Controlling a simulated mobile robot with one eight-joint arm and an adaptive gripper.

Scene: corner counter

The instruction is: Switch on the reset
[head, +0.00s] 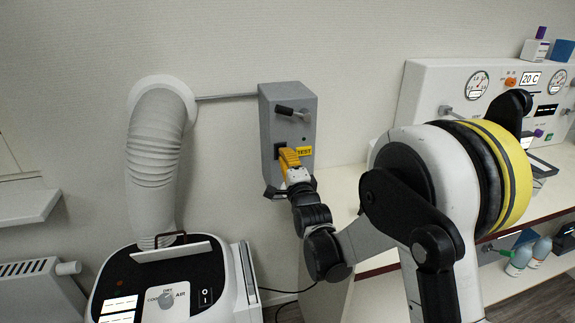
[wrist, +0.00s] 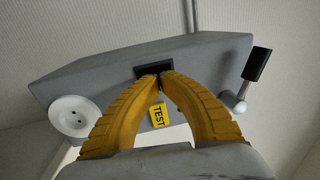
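A grey wall box (head: 268,108) hangs left of the middle in the head view, and its face (wrist: 95,80) fills the upper part of the wrist view. The label (head: 304,151) also shows in the head view. I see no label reading reset. My gripper (head: 281,150) has its yellow fingertips at the dark switch; in the wrist view they (wrist: 161,76) meet in front of it and partly hide it. Contact cannot be told. Nothing shows between the fingers.
A black-handled lever (head: 291,111) sticks out of the box above the switch. A round white socket (wrist: 72,114) is on the box. A ribbed white duct (head: 155,150) and a machine with a dial (head: 165,300) stand left. A gauge panel (head: 430,90) stands right.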

